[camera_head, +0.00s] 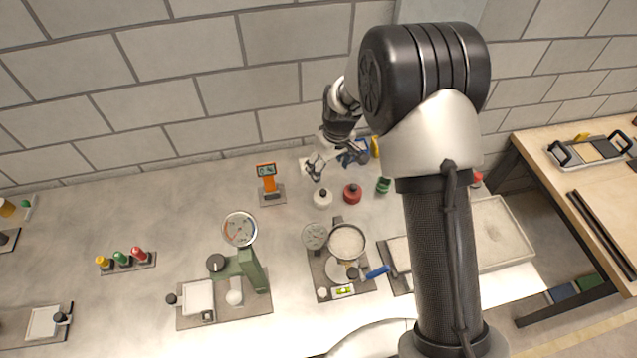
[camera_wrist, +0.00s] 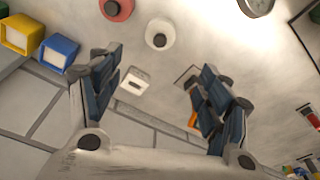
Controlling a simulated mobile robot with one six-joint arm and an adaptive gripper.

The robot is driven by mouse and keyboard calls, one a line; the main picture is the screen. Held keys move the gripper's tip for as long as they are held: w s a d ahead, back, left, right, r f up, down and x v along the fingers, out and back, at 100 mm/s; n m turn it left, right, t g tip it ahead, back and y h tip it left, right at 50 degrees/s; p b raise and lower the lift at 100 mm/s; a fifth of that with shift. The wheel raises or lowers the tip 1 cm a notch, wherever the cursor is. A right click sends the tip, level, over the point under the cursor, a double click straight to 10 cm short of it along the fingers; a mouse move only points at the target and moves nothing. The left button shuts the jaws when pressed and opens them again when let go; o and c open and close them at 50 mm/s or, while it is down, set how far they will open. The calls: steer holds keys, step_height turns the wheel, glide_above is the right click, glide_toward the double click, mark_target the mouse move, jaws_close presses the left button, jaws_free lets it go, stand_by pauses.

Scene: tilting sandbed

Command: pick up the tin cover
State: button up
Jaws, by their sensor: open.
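My gripper (camera_head: 338,163) is open and empty above the back of the bench near the tiled wall. Its spread fingers also show in the wrist view (camera_wrist: 160,82). I cannot tell for sure which thing is the tin cover. A small white block with a dark slot (camera_wrist: 135,78) lies on the bench and shows between the fingers, nearer the left one. A white round container with a dark top (camera_wrist: 160,33) stands beyond the fingers; it also shows in the head view (camera_head: 322,199). A red round container (camera_head: 352,194) stands beside it, cut off in the wrist view (camera_wrist: 117,8).
An orange meter (camera_head: 267,178) stands left of my gripper. A green can (camera_head: 383,185) is to the right. Blue (camera_wrist: 58,52) and yellow (camera_wrist: 20,36) containers are near the wall. A green gauge stand (camera_head: 252,268) and a shallow tray (camera_head: 515,245) are further forward.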

mark_target(324, 193)
steer(key=f, duration=0.5)
steer(key=w+a+f, duration=0.1)
steer(key=f, duration=1.1)
steer(key=shift+w+a+f, duration=0.1)
steer(key=shift+w+a, duration=0.05)
steer(key=shift+w, duration=0.2)
steer(key=c, duration=1)
